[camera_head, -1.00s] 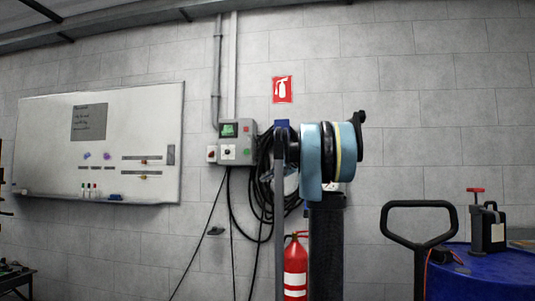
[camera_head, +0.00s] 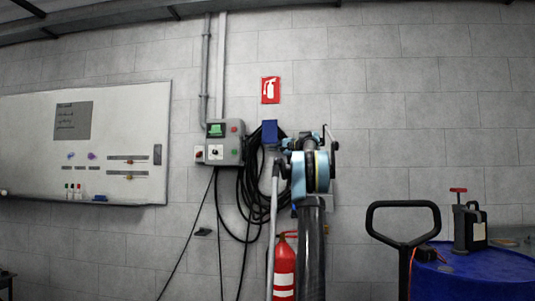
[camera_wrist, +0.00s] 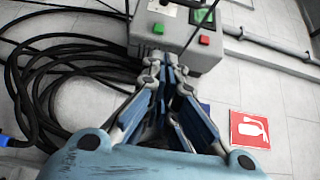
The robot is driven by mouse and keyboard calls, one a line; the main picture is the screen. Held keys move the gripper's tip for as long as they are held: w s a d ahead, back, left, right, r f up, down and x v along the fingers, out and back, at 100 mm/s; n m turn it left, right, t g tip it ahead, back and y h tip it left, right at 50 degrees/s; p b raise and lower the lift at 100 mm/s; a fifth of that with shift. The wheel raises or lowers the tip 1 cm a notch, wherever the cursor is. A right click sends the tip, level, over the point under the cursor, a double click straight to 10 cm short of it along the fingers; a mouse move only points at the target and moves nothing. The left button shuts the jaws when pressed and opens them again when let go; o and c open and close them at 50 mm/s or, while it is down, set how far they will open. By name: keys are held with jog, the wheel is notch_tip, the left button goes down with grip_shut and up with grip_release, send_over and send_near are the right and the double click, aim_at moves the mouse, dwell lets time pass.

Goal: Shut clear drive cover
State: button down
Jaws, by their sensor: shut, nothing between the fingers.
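I cannot make out a clear drive cover in either view. My gripper (camera_wrist: 170,62) is shut and empty in the wrist view, its fingers pointing toward the wall. The fingertips overlap the edge of a grey control box (camera_wrist: 178,40) in that picture; the gap between them cannot be told. The control box (camera_head: 226,152) has a green screen and buttons in the head view. My own arm stands to the right of it there and hides the gripper's fingers.
Black cables (camera_head: 245,185) hang coiled on the wall beside the box. A blue drum (camera_head: 470,275) carrying a small black device (camera_head: 472,225) and a black loop handle (camera_head: 404,206) are at right. A whiteboard (camera_head: 120,110) hangs left.

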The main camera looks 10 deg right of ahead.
jog(key=w+a, duration=0.5)
jog(key=a, duration=0.3)
jog(key=shift+a, duration=0.3)
jog(key=shift+s+d, duration=0.1)
dwell(0.4)
